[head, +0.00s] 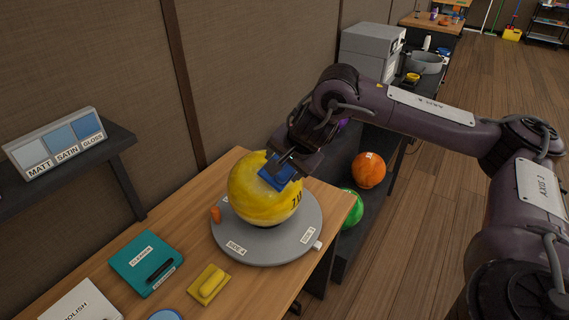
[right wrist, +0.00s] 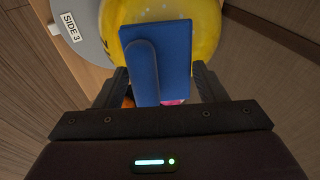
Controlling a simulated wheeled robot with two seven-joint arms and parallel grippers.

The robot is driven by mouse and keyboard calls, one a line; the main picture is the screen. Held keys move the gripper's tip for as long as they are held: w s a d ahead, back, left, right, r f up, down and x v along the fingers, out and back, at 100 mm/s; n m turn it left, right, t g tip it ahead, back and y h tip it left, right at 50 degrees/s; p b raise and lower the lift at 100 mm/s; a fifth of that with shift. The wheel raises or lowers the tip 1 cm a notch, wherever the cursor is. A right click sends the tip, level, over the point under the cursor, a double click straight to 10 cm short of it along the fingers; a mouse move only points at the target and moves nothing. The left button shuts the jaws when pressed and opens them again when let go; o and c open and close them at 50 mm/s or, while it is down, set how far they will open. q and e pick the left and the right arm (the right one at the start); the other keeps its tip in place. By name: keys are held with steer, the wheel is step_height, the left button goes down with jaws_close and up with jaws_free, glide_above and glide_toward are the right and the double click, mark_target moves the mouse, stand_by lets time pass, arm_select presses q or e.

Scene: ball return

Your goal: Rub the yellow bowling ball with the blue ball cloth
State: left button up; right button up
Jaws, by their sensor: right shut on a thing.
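The yellow bowling ball (head: 252,200) rests on a grey round turntable (head: 262,249) on the wooden bench. The blue ball cloth (head: 273,177) is a flat pad with a raised grip. My right gripper (head: 287,163) is shut on it at the upper right side of the ball. In the right wrist view the cloth (right wrist: 172,60) lies over the yellow ball (right wrist: 205,28), its grip between the fingers (right wrist: 160,88). It looks to be against the ball, but the contact itself is hidden. My left gripper is not in view.
A teal cleaner pad (head: 135,258), a yellow pad (head: 208,283) and a polish-labelled item (head: 82,302) lie on the bench left of the turntable. An orange ball (head: 369,170) and a green ball (head: 352,210) sit on a dark rack to the right. A gloss sample block (head: 55,145) stands on a wall shelf.

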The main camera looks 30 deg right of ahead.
steer(key=shift+b+x, duration=0.75)
steer(key=shift+x, duration=0.2)
steer(key=shift+s+a+f, duration=0.1)
steer(key=shift+s+a, duration=0.1)
steer(key=shift+a, duration=0.45)
steer(key=shift+s+a+f, duration=0.1)
steer(key=shift+s+a, duration=0.05)
steer(key=shift+a, duration=0.45)
steer(key=shift+w+d, duration=0.15)
steer(key=shift+d, duration=0.4)
steer(key=shift+w+d+r+b, duration=0.2)
steer(key=shift+d+b, duration=0.25)
steer(key=shift+d, duration=0.25)
steer(key=shift+s+a+f, duration=0.1)
steer(key=shift+s+a, duration=0.1)
steer(key=shift+a, duration=0.45)
steer(key=shift+s+a+f, duration=0.15)
steer(key=shift+a, duration=0.45)
steer(key=shift+w+d+r+b, duration=0.1)
steer(key=shift+w+d+b, duration=0.05)
steer(key=shift+d, duration=0.45)
steer(key=shift+w+d+r+b, duration=0.1)
steer(key=shift+w+d+b, duration=0.1)
steer(key=shift+d, duration=0.45)
steer(key=shift+s+a+f, duration=0.1)
steer(key=shift+s+a, duration=0.1)
steer(key=shift+a, duration=0.45)
steer(key=shift+s+a+f, duration=0.1)
steer(key=shift+s+a, duration=0.05)
steer(key=shift+a, duration=0.45)
